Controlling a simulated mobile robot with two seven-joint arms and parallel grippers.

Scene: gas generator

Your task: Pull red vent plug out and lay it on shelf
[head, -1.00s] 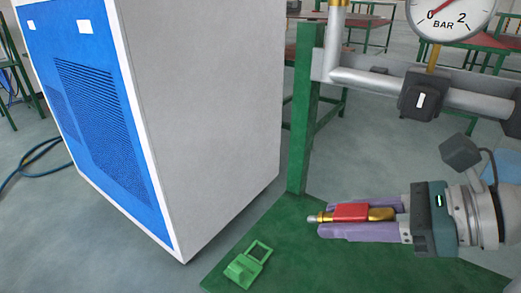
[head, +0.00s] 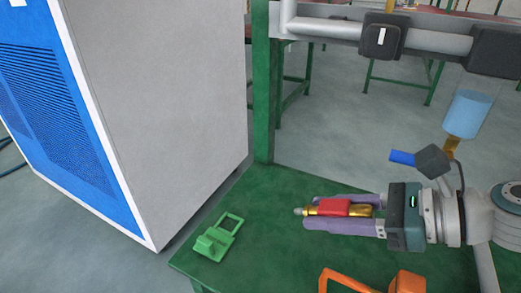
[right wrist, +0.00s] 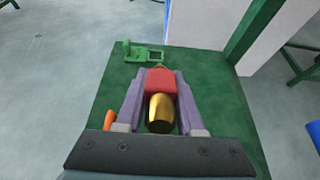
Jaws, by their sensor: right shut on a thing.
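The red vent plug (head: 339,208) has a red body and brass ends. My right gripper (head: 309,212) is shut on it, its purple fingers on both sides of the red body. The plug lies along the fingers, its narrow tip pointing left in the head view. In the right wrist view the plug (right wrist: 161,84) sits between the fingers, over the green shelf (right wrist: 105,80). In the head view the green shelf (head: 200,258) is below the gripper. I cannot tell whether the plug touches it. My left gripper is not in view.
A green bracket-like part (head: 218,238) lies on the shelf left of the gripper. An orange part (head: 405,283) is at its front. A blue and grey cabinet (head: 165,100) stands at left. A green post (head: 264,90) and grey pipe (head: 340,30) are behind.

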